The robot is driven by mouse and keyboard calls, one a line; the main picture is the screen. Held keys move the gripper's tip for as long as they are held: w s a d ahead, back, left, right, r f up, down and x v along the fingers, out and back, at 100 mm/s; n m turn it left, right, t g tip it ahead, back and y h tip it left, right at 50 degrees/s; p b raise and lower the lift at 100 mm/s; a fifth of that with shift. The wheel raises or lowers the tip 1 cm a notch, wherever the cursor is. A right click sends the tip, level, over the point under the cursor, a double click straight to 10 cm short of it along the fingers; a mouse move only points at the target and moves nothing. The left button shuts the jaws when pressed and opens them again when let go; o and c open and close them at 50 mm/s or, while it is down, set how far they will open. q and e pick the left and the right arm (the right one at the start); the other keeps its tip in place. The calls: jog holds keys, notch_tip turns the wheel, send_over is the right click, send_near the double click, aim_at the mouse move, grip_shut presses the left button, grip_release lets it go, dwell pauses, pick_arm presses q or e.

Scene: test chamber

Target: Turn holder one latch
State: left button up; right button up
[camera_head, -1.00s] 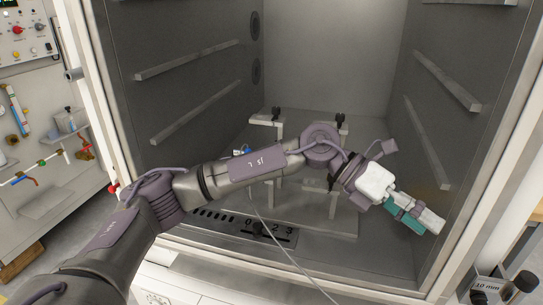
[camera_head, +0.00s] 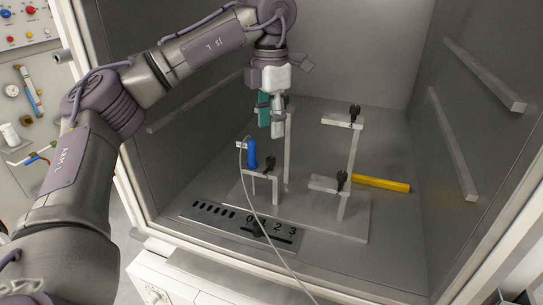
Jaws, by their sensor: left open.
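Several pale holders with black latches stand on a base plate in the chamber. The front-left holder (camera_head: 262,176) carries a blue cylinder (camera_head: 252,154) and has a latch (camera_head: 269,163). The front-right holder has a latch (camera_head: 342,180), and the back-right holder has another latch (camera_head: 355,113). A further holder post (camera_head: 288,155) stands at the back left, its top partly hidden by my gripper. I cannot tell for sure which one is holder one. My left gripper (camera_head: 270,131) is open and empty, pointing down by the back-left post, beyond the blue cylinder. My right gripper is out of view.
A yellow bar (camera_head: 382,184) lies on the chamber floor at the right. A front panel (camera_head: 240,225) bears numbers and a dark knob. A thin grey cable (camera_head: 274,250) runs from the blue cylinder over the front edge. Rails (camera_head: 484,75) line the side walls.

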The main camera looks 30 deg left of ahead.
aim_at(271, 159)
pick_arm(q)
notch_tip(271, 159, down, 8)
jog(key=shift+f, duration=0.1)
dwell(0.4)
grip_shut()
